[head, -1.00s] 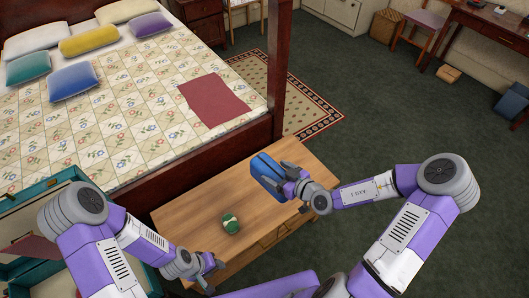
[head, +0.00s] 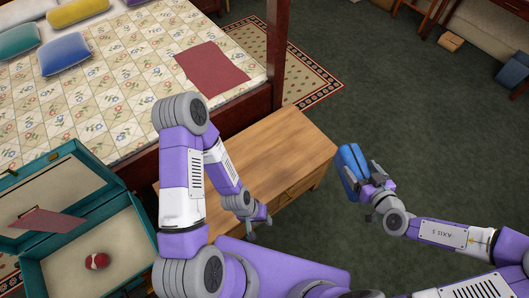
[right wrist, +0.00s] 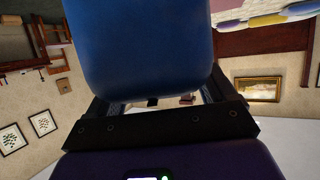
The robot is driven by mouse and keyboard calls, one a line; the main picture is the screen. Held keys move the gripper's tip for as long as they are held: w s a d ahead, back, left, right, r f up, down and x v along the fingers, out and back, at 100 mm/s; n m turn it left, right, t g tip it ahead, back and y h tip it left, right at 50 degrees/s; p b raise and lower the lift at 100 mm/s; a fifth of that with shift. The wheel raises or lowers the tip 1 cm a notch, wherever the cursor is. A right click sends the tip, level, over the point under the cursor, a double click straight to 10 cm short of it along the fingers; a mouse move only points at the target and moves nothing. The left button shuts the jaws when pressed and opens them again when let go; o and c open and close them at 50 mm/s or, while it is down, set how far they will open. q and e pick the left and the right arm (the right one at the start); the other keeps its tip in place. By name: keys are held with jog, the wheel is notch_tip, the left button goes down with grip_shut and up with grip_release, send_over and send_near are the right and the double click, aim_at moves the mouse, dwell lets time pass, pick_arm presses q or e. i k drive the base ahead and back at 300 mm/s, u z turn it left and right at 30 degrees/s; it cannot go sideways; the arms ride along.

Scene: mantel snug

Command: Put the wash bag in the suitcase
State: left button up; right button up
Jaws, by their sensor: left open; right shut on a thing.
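The blue wash bag (head: 351,173) is in my right gripper (head: 366,182), which is shut on it and holds it out over the floor, right of the wooden bench. In the right wrist view the wash bag (right wrist: 145,50) fills the upper middle between the fingers. The teal suitcase (head: 125,204) lies open at the lower left, with its lid tilted up on the far side. A small red and white round thing (head: 97,261) lies inside it. My left gripper (head: 258,228) is open and empty over the bench's near edge, right of the suitcase.
The wooden bench (head: 285,145) has a clear top where it shows; my left arm hides part of it. The bed (head: 115,105) with a post stands behind. A dark red cloth (head: 211,66) lies on the bed. Green carpet (head: 420,120) is open at the right.

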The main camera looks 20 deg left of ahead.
aim_at(134, 250)
jog(key=z, duration=0.35)
jog(key=k, duration=1.75)
jog(key=u, duration=2.5)
jog(key=i, duration=0.5)
jog(key=u, duration=0.05)
